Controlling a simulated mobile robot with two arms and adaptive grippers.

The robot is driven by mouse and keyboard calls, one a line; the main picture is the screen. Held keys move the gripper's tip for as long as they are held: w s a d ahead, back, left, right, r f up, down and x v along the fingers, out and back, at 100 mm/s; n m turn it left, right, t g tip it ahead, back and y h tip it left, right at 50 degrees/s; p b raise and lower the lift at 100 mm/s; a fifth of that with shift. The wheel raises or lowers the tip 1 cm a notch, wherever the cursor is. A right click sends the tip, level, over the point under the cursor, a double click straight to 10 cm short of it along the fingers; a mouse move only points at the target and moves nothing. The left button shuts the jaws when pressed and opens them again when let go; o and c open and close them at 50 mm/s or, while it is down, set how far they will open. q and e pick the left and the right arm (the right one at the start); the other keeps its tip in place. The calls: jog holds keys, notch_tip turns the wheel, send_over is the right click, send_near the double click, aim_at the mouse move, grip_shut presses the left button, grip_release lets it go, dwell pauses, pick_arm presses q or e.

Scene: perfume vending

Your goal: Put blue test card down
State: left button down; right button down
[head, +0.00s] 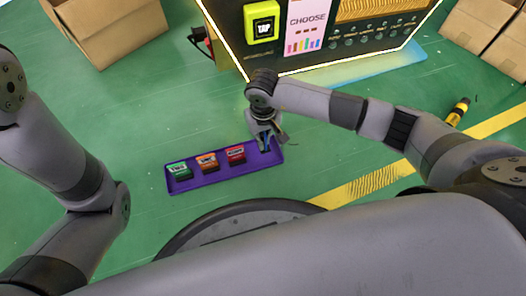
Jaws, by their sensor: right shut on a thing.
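A purple tray (226,173) lies on the green floor in the middle of the head view. In it a green card (178,170), an orange card (207,162) and a red card (236,155) stand in a row. My right gripper (266,145) is at the tray's right end, right of the red card, pointing down. It is shut on the blue test card, which the fingers mostly hide. I cannot tell whether the card touches the tray. My left arm shows at the left, but its gripper is out of view.
A dark vending machine (290,62) with a lit edge and a "CHOOSE" panel stands behind the tray. Cardboard boxes (112,32) are at the back left and more boxes (480,25) at the back right. A small black-and-yellow object (458,111) lies at right. Floor left of the tray is clear.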

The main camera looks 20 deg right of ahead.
jog(key=shift+f+b, duration=1.5)
jog(key=shift+f, duration=1.15)
jog(key=shift+f, duration=0.15)
jog(key=c, duration=1.8)
grip_release()
notch_tip(320, 180, up, 12)
jog(key=p, duration=0.8)
jog(key=shift+p, duration=0.35)
